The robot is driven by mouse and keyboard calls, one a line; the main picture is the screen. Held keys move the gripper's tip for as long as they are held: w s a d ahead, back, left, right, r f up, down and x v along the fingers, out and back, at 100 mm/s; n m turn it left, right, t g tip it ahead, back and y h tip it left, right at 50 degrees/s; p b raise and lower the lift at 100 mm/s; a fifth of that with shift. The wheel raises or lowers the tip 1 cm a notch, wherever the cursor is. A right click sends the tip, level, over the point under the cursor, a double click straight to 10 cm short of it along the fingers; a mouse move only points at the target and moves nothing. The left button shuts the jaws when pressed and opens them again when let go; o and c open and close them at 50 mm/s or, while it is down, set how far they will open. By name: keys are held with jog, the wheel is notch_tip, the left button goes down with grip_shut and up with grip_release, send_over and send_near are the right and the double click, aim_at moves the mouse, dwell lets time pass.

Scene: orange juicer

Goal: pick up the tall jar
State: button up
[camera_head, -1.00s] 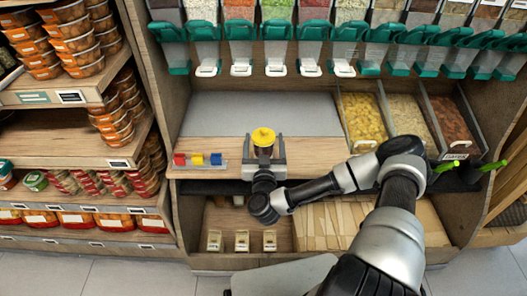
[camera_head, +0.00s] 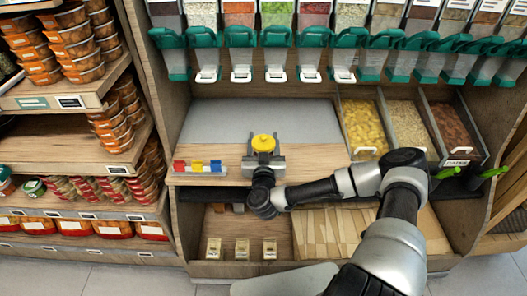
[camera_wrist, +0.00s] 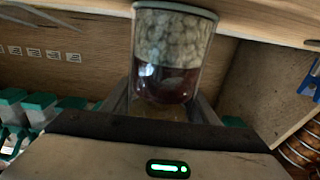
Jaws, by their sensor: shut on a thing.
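The tall jar (camera_head: 263,142) has a yellow lid in the head view, at the front middle of the wooden counter. Its glass body shows in the wrist view (camera_wrist: 174,45), with pale, lumpy contents and a dark red-brown layer. My gripper (camera_head: 264,154) is shut on the jar, with a finger on either side of it. In the head view the gripper hides most of the jar below the lid. I cannot tell whether the jar's base touches the counter.
A small rack with red, yellow and blue blocks (camera_head: 198,166) sits left of the gripper on the counter (camera_head: 318,161). Bins of dry food (camera_head: 363,125) stand at the right. Green-lidded dispensers (camera_head: 240,38) hang above. The grey panel (camera_head: 260,115) behind is clear.

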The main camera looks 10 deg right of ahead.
jog(key=r+p, duration=0.1)
jog(key=r, duration=0.4)
jog(key=r+p, duration=0.2)
jog(key=r, duration=0.3)
jog(key=shift+s+a, duration=0.1)
jog(key=shift+s, duration=0.1)
jog(key=s+a+r+p, duration=0.2)
jog(key=s+r+p, duration=0.1)
jog(key=s, duration=0.8)
jog(key=shift+s, duration=0.2)
jog(key=shift+a, duration=0.1)
